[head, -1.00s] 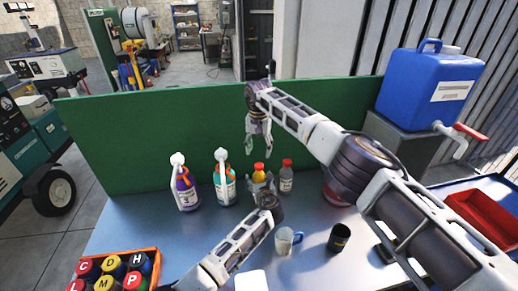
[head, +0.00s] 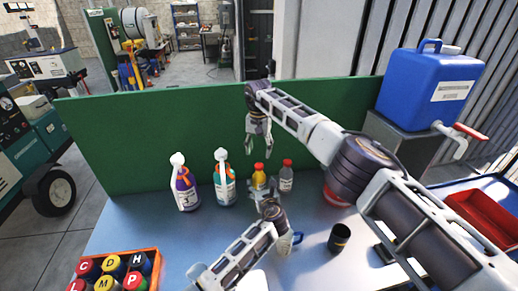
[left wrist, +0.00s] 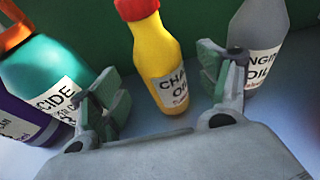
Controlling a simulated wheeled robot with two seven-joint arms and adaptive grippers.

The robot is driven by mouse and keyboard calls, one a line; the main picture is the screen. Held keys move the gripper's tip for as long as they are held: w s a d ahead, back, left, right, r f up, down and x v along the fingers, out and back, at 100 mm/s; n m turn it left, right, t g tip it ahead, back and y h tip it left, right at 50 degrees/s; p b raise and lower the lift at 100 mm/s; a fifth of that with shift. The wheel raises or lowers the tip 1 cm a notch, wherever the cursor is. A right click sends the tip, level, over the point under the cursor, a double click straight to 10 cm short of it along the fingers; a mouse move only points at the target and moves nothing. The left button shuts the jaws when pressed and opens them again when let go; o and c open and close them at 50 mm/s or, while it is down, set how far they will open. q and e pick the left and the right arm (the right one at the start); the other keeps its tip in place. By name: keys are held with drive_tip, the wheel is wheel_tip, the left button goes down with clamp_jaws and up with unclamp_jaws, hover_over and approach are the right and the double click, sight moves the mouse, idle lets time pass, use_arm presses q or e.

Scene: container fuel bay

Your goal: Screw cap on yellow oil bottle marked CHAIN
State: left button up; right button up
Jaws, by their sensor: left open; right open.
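The yellow oil bottle (head: 258,177) stands upright on the bench with a red-orange cap on its top. In the left wrist view the yellow bottle (left wrist: 160,55) shows a partly read label, "CHA... OIL". I cannot tell whether its red cap (left wrist: 136,8) is tight. My left gripper (head: 261,192) is open and low, on the near side of the bottle. In the left wrist view its fingers (left wrist: 158,78) are spread to either side of the bottle, with gaps. My right gripper (head: 258,136) is open and empty, above and behind the bottle.
A grey oil bottle (head: 286,176) stands close right; teal (head: 224,181) and purple (head: 185,187) spray bottles stand left. A blue-handled mug (head: 286,243), partly behind my left arm, and a black mug (head: 339,238) stand nearer. A green panel (head: 160,145) closes the back.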

use_arm(q)
drive_tip(key=v, duration=0.6)
drive_tip(key=shift+s, duration=0.35)
drive_tip(key=shift+r, duration=0.1)
